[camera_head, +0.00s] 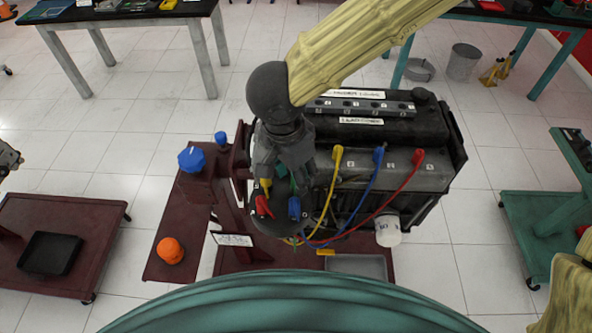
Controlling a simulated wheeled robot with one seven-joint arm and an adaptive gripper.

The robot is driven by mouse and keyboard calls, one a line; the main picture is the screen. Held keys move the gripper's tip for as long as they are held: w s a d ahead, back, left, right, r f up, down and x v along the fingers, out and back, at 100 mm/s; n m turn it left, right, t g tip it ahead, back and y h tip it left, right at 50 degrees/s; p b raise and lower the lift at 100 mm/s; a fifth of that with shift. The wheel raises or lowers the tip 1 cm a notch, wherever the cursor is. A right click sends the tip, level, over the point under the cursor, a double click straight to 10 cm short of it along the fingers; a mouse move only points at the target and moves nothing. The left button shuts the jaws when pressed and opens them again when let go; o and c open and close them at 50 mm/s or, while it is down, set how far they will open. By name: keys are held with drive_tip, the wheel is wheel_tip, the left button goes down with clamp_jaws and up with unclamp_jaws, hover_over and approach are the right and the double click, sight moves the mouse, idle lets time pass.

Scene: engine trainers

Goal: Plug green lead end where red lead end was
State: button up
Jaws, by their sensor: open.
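The engine (432,180) stands in the middle with a dark round cap (276,222) at its left front. Yellow (337,156), blue (379,156) and red (418,159) lead ends sit along the engine's top. At the cap are a red lead end (263,206), a blue lead end (294,208) and a yellow lead end (265,185). A small green part (281,171), perhaps the green lead end, shows beside my gripper, mostly hidden. My gripper (283,184) is open, pointing down just above the cap. I cannot tell whether it touches any lead end.
A blue knob (192,159) and an orange ball-like object (170,251) are left of the engine. A white cylinder (388,231) is at its right front. A grey tray (357,266) lies below. Carts stand left (100,215) and right (522,210), with floor between.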

wheel_tip(320, 180, up, 12)
drive_tip(key=s+a, duration=0.1)
drive_tip(key=shift+a, duration=0.15)
idle(0.3)
drive_tip(key=shift+s+f, duration=0.1)
drive_tip(key=shift+s, duration=0.05)
